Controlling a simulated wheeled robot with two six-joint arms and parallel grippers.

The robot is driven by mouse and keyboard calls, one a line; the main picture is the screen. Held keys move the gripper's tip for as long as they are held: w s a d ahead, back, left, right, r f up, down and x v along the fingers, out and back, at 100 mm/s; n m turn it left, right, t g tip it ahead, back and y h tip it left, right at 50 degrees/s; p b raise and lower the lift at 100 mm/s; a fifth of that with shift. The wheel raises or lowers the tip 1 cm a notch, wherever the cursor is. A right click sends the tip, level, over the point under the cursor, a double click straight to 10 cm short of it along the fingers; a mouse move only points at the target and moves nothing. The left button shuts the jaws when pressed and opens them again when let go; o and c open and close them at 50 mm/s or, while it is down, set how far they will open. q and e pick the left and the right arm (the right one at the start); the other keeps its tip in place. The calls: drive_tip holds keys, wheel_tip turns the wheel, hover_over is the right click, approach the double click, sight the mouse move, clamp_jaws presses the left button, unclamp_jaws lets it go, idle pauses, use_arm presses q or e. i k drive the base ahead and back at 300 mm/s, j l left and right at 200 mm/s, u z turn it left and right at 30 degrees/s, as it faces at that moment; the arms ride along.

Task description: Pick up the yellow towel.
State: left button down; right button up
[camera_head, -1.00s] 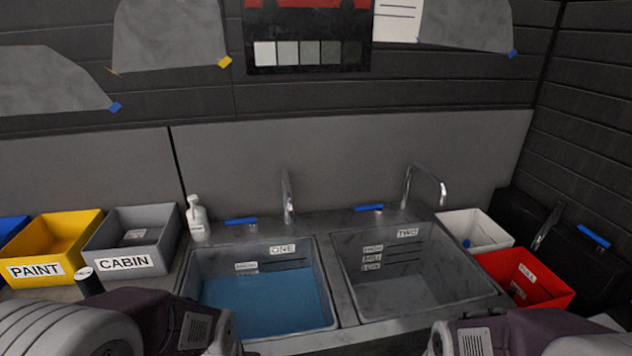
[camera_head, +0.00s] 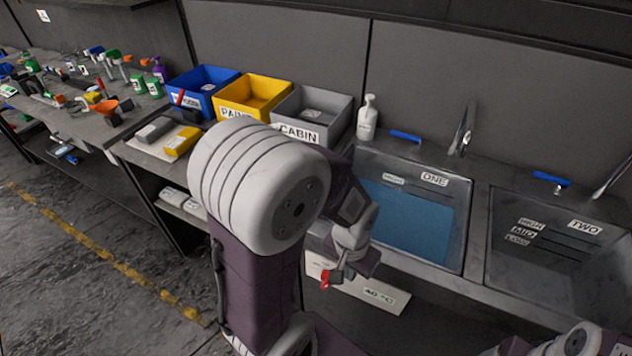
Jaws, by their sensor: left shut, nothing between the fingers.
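The yellow towel (camera_head: 183,140) looks like a folded yellow block with a pale front edge. It lies on the counter left of the sinks, in front of the blue and yellow bins, beside a similar grey folded piece (camera_head: 154,129). My left gripper (camera_head: 329,280) is shut and empty. It hangs low in front of the counter, below the CABIN bin and well to the right of the towel, apart from it. My left arm fills the middle of the view and hides part of the counter front. My right gripper is out of view; only part of that arm shows at bottom right.
A blue bin (camera_head: 199,82), a yellow PAINT bin (camera_head: 250,89) and a grey CABIN bin (camera_head: 324,97) stand behind the towel's spot. Sink ONE (camera_head: 405,225) holds blue water. A cluttered bench (camera_head: 87,124) stands at left. The floor in front is clear.

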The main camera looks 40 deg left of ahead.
sight(183, 141)
drive_tip(key=u, duration=2.35)
